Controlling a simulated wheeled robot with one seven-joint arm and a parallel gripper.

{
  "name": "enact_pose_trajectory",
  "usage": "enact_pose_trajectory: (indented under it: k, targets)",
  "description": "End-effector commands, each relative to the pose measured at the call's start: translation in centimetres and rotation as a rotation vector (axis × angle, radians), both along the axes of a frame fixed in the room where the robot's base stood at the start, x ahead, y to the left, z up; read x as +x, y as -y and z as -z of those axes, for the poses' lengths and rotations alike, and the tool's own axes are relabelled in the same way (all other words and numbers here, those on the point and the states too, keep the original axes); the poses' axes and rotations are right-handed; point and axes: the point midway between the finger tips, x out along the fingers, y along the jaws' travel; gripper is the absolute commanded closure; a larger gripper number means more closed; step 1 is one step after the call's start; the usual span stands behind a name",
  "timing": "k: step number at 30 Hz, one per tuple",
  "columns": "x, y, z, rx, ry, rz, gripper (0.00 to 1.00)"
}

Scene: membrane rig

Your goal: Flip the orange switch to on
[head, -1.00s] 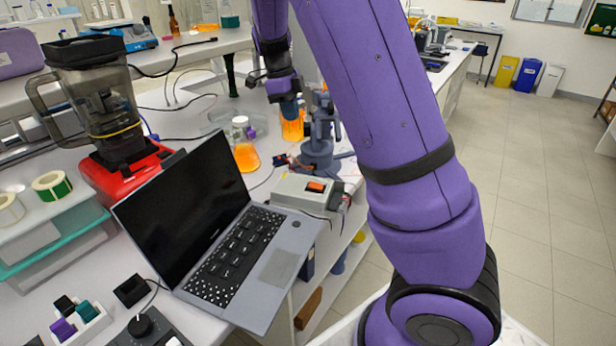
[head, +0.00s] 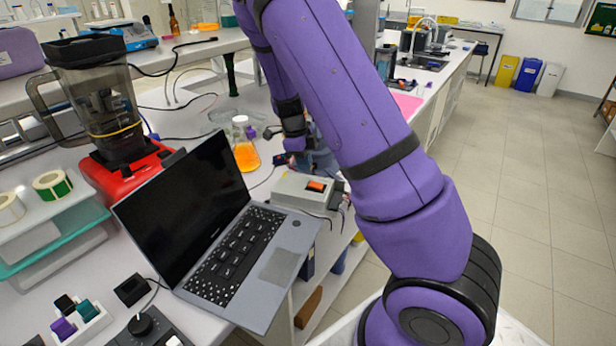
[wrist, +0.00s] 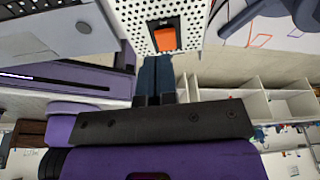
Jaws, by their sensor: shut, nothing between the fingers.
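The orange switch (head: 315,186) sits on top of a light grey box (head: 288,191) behind the laptop. In the wrist view the orange switch (wrist: 165,39) lies in a dark recess on the box's perforated face (wrist: 143,14). I cannot tell whether it is on or off. My gripper (wrist: 156,60) shows there as two dark blue fingers, shut together and empty. Their tips are just below the switch in that picture; contact cannot be made out. In the head view my wrist is behind the box, and the fingers cannot be made out clearly.
An open laptop (head: 225,240) stands in front of the box. A flask of orange liquid (head: 246,155) is left of my wrist. A red-based blender (head: 115,170) stands at the left. Cables run from the box, which is near the bench's right edge; open floor lies beyond.

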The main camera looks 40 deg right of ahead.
Motion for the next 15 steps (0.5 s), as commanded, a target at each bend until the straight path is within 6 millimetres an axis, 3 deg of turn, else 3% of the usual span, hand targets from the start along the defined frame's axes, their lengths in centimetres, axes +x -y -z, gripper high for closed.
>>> enact_pose_trajectory:
  k: [6,15]
  targets:
    - [-0.6,0.4,3.2,0.000,-0.003,0.000,1.00]
    - [-0.9,0.6,4.5,0.001,-0.001,-0.001,1.00]
